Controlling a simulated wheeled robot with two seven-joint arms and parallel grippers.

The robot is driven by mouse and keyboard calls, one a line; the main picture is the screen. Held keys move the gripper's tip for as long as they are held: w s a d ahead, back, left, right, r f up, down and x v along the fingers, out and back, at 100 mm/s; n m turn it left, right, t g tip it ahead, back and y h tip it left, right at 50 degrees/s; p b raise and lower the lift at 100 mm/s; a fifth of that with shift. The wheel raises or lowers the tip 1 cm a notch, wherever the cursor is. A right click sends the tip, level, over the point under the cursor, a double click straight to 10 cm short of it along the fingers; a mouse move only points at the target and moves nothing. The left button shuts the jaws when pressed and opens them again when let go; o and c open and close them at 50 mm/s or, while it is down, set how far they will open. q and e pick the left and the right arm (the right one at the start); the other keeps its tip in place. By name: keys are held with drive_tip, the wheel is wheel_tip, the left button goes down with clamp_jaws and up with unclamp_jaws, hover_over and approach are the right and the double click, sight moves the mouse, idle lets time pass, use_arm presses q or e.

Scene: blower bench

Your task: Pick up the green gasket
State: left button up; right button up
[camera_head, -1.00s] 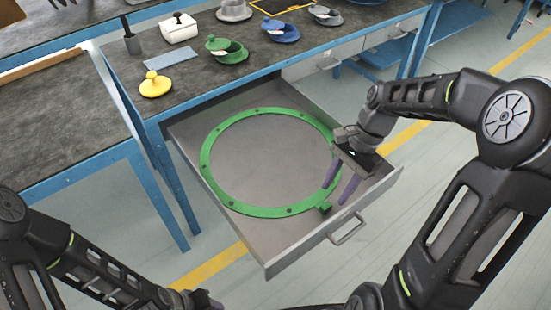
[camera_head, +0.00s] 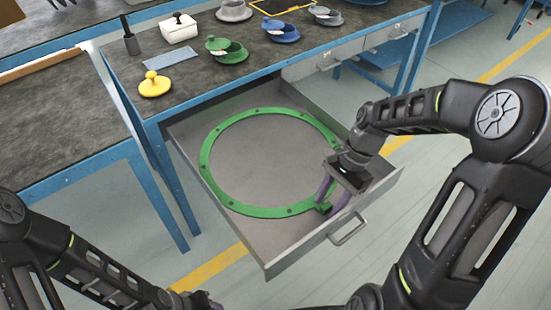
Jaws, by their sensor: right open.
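The green gasket (camera_head: 205,155) is a large flat ring with small holes along it and a block-like tab at its front right. It lies flat in the open grey drawer (camera_head: 262,255) under the bench. My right gripper (camera_head: 331,201) is open, pointing down over the drawer's front right corner, with its purple fingers on either side of the tab. I cannot tell whether the fingers touch it. The gripper hides a part of the ring's right side. My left gripper (camera_head: 208,302) is at the bottom edge, mostly cut off, well away from the gasket.
The drawer walls and its front with a handle (camera_head: 348,229) stand close around the gasket. On the bench top (camera_head: 200,85) are a yellow lidded piece (camera_head: 154,86), a green cup (camera_head: 230,52), a blue cup (camera_head: 283,32) and a white box (camera_head: 179,29). The floor before the drawer is free.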

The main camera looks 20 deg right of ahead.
drive_tip(key=shift+c, duration=0.4)
clamp_jaws()
